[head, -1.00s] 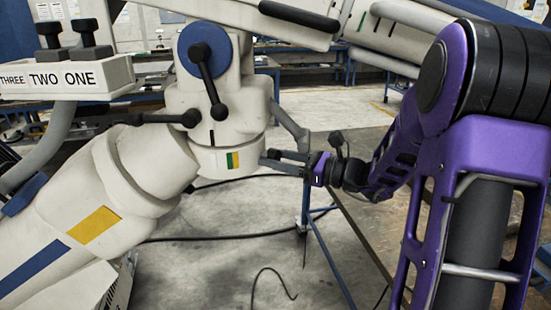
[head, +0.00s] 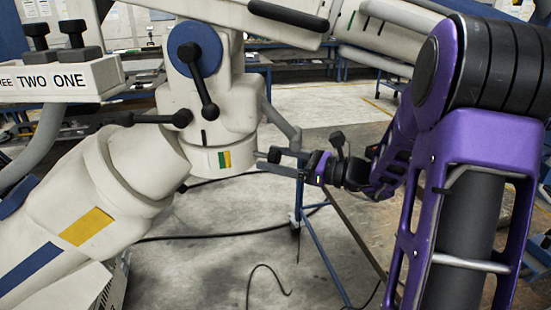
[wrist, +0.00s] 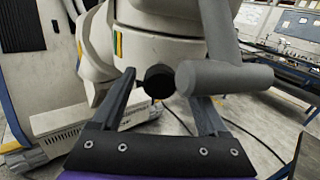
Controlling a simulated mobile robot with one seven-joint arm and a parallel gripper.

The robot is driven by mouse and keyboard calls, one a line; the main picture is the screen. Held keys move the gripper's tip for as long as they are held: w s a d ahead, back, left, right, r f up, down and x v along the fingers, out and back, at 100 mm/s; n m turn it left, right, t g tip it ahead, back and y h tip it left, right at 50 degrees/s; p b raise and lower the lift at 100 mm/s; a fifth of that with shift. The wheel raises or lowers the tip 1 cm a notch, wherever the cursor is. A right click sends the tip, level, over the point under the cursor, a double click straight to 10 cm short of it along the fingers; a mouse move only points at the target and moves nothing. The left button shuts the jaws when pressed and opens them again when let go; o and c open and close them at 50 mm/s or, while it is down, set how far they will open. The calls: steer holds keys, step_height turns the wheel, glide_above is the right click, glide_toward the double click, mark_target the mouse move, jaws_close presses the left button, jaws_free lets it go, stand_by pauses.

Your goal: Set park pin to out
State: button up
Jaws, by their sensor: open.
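A dark round knob (wrist: 159,82), which looks like the park pin, shows end-on between my fingers in the wrist view. It sits below the cream collar (wrist: 150,50) of the microscope arm, near the green and yellow label. In the head view a small black shape (head: 274,155) by the fingertips may be the same knob. My gripper (wrist: 165,88) is open, with one finger on each side of the knob in the picture; I see no clear contact. It also shows in the head view (head: 275,162), just right of the collar. Whether the pin is in or out, I cannot tell.
A grey bent handle (wrist: 225,77) crosses in front of the right finger in the wrist view. Black levers (head: 203,85) stick out from the blue-capped joint. A blue stand (head: 318,250) is below my gripper. A box marked TWO ONE (head: 60,80) is at the left.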

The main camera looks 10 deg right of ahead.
steer(key=v, duration=1.7)
steer(key=shift+s+d, duration=0.15)
steer(key=shift+d, duration=0.05)
